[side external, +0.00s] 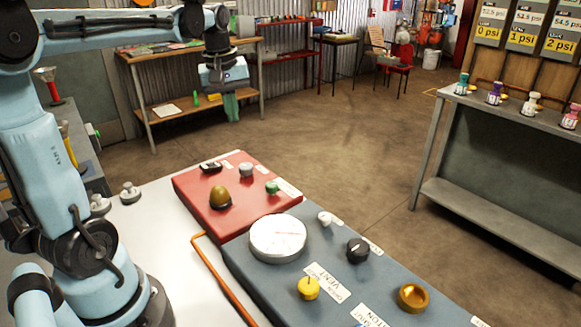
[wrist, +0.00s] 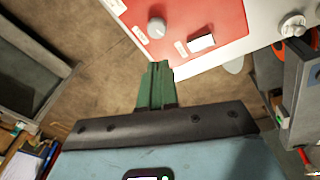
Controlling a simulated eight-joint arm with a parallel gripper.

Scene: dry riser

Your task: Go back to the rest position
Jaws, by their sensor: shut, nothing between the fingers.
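My gripper (side external: 231,106) hangs in the air in the side external view, above and behind the red panel, with its green fingers pointing down. In the wrist view the green fingers (wrist: 156,84) are close together, shut with nothing between them. The fingers touch nothing that I can see. My light blue arm reaches across the top left of the side external view.
A grey bench (side external: 505,220) stands right. Open floor lies between.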

